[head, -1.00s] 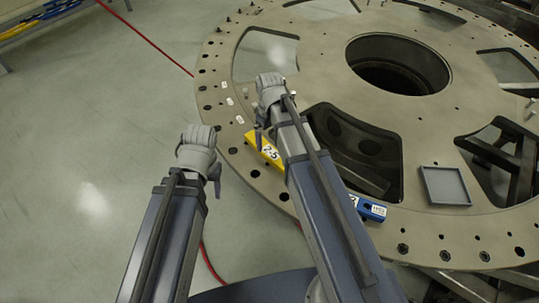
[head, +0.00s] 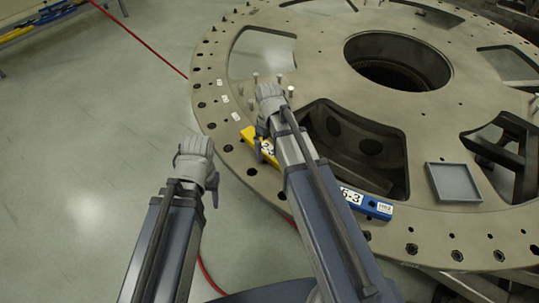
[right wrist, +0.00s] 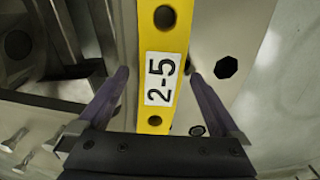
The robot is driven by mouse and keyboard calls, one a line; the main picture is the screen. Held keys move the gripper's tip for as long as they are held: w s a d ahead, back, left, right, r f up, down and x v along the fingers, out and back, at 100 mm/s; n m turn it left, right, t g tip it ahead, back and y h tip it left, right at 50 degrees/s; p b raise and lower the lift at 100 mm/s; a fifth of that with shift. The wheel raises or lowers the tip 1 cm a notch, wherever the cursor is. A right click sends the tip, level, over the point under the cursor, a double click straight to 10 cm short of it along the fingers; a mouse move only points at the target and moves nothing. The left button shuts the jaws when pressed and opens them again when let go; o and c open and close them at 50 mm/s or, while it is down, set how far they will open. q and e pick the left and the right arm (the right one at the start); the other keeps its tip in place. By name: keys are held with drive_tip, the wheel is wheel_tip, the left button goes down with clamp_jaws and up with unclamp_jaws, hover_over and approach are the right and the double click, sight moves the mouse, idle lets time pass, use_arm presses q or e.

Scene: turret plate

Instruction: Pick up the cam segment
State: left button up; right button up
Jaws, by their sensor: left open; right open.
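A yellow bar-shaped segment labelled 2-5 (head: 249,134) lies on the turret plate (head: 310,60) near its front left rim. It fills the middle of the right wrist view (right wrist: 165,45). My right gripper (head: 262,150) is over it, open, with one dark finger on each side of the bar (right wrist: 160,85); I cannot tell whether they touch it. My right arm hides part of the bar in the head view. A blue segment labelled 5-3 (head: 368,206) lies to the right, partly hidden by that arm. My left gripper (head: 210,180) is open and empty, off the plate's left edge.
A grey square tray (head: 453,183) sits on the plate at the right. Several upright pegs (head: 279,78) stand just behind my right gripper. Large openings (head: 365,150) cut through the plate. A red cable (head: 150,45) lies on the clear floor at left.

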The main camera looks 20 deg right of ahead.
drive_tip(key=shift+r, duration=0.1)
clamp_jaws()
idle(0.7)
